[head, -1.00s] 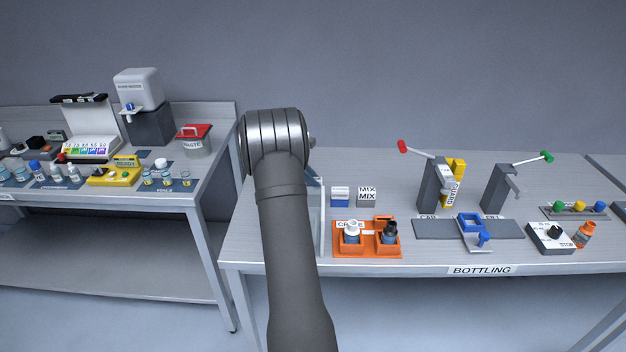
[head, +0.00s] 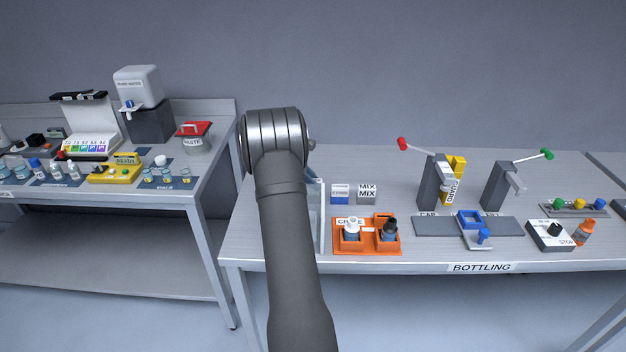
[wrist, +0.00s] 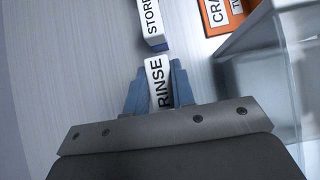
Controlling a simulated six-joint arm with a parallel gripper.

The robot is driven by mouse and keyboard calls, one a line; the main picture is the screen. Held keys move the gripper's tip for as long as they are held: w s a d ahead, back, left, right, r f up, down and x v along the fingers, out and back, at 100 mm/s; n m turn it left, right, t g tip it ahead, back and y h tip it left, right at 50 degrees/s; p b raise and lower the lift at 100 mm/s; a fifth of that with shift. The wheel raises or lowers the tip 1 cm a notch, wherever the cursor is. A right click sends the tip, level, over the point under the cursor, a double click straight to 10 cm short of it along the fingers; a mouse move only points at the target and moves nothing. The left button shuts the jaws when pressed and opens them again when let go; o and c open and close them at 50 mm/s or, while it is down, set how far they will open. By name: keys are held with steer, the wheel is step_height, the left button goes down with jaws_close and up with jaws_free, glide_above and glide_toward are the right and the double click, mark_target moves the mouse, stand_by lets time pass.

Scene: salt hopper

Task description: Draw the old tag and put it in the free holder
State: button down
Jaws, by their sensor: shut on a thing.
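In the wrist view, my gripper (wrist: 158,90) is shut on a white tag (wrist: 158,76) lettered RINSE, held between its blue fingers. A white tag lettered STORE (wrist: 151,18) is just ahead of it, with blue at its lower end. In the head view, a small white-and-blue block (head: 340,194) stands on the bench beside a block marked MIX (head: 367,195). My gripper and the RINSE tag are hidden behind my arm in the head view. I cannot tell which holder is free.
An orange crate (head: 368,251) with two bottles stands at the front of the bench. A clear panel (head: 322,215) stands left of it; clear walls (wrist: 285,75) are close on the right in the wrist view. Levers and a blue carriage (head: 470,219) stand farther right.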

steer(key=shift+f, duration=1.1)
steer(key=c, duration=0.7)
jaws_free()
steer(key=shift+o, duration=0.2)
steer(key=v, duration=0.6)
stand_by(0.5)
steer(key=v, duration=1.7)
steer(key=shift+a+r, duration=0.2)
steer(key=shift+d+f, duration=0.1)
